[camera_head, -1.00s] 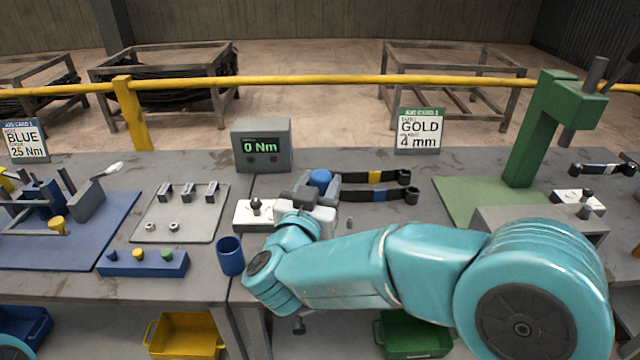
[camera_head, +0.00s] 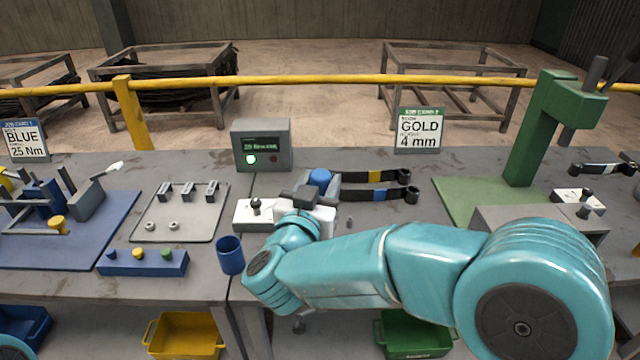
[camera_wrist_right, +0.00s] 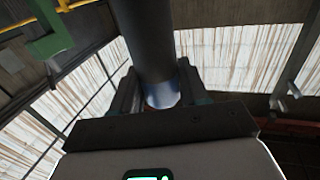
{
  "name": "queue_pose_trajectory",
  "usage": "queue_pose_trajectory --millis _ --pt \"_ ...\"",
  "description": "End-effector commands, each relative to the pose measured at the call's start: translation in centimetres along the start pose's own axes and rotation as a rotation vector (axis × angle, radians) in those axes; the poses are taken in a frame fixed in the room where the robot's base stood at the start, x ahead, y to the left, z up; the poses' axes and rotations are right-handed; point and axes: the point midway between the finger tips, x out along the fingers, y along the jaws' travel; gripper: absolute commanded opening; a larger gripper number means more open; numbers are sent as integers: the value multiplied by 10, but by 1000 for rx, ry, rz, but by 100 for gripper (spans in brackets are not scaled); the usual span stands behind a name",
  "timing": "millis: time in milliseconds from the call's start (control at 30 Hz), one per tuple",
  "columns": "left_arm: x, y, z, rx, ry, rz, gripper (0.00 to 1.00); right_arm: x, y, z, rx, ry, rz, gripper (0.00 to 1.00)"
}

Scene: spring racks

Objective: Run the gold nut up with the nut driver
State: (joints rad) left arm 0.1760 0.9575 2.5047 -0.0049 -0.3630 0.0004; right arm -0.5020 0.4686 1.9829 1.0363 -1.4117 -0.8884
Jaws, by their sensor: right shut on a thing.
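My right gripper (camera_head: 318,192) is shut on a dark cylinder (camera_wrist_right: 147,40) with a blue part (camera_wrist_right: 163,95) at the jaws. A blue round top (camera_head: 320,178) shows at this gripper in the head view. I cannot tell whether the held thing is the nut driver, as the jaws and arm hide much of it. The right gripper is just left of two dark-handled tools, one with a yellow band (camera_head: 376,176) and one with a blue band (camera_head: 380,194). A gold round piece (camera_head: 57,225) sits on the blue station at left; I cannot tell if it is the nut. My left gripper is out of view.
A grey meter (camera_head: 272,137) stands behind the gripper. A white block (camera_head: 243,217) and blue cup (camera_head: 230,255) are left of it. A grey tray (camera_head: 190,232) and blue knobbed block (camera_head: 120,264) lie farther left. A green press (camera_head: 525,140) stands at right, past my arm.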

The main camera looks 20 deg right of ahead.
Motion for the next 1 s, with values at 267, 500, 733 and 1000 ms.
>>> queue_pose_trajectory --millis 267,500,733,1000 --pt "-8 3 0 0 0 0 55 0 0 -7 -4 -7 -1 0" --pt "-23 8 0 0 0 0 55 0 0 -28 0 -1 -1 0" --pt "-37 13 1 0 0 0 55 0 0 -45 1 0 -1 0" --pt "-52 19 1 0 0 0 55 1 0 -64 1 1 0 0"
